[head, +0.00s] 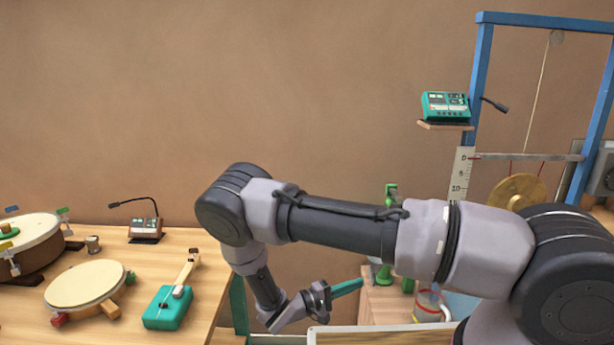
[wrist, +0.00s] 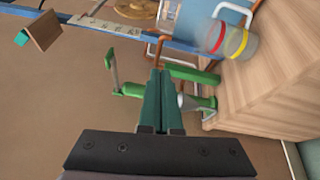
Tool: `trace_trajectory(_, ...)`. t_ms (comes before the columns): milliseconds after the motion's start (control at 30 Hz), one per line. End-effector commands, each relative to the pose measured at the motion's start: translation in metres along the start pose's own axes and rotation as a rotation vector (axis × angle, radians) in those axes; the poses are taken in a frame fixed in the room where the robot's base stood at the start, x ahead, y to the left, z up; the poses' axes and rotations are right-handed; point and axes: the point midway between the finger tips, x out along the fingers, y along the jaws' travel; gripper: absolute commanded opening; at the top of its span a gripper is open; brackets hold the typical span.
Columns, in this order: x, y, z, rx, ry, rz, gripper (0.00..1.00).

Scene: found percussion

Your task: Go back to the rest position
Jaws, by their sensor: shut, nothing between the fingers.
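My gripper (head: 358,285) is at the end of my bent arm, low in the middle of the head view. It points right, in front of the gap between the left table and the wooden stand. In the wrist view my gripper (wrist: 160,75) shows its two dark green fingers pressed together, with nothing held. A green device with a handle (wrist: 195,102) shows beyond the fingers, by the side of the wooden stand. I cannot tell how far it is from the fingertips.
The left table (head: 190,265) bears a round drum (head: 85,284), a teal boxed instrument (head: 168,307) and a small device with a microphone (head: 146,228). A blue frame (head: 482,70) with a brass gong (head: 517,192) stands at right. A jar with coloured bands (wrist: 228,40) sits on the stand.

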Motion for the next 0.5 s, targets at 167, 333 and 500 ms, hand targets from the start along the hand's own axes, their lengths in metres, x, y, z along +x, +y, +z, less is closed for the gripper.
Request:
trace_trajectory(167, 0.004, 0.022, 0.002, 0.004, -0.082, -0.095, 0.00)
trace_trajectory(333, 0.009, 0.052, 0.005, 0.014, -0.181, -0.224, 0.00)
trace_trajectory(500, 0.018, 0.099, 0.013, 0.041, -0.314, -0.433, 0.00)
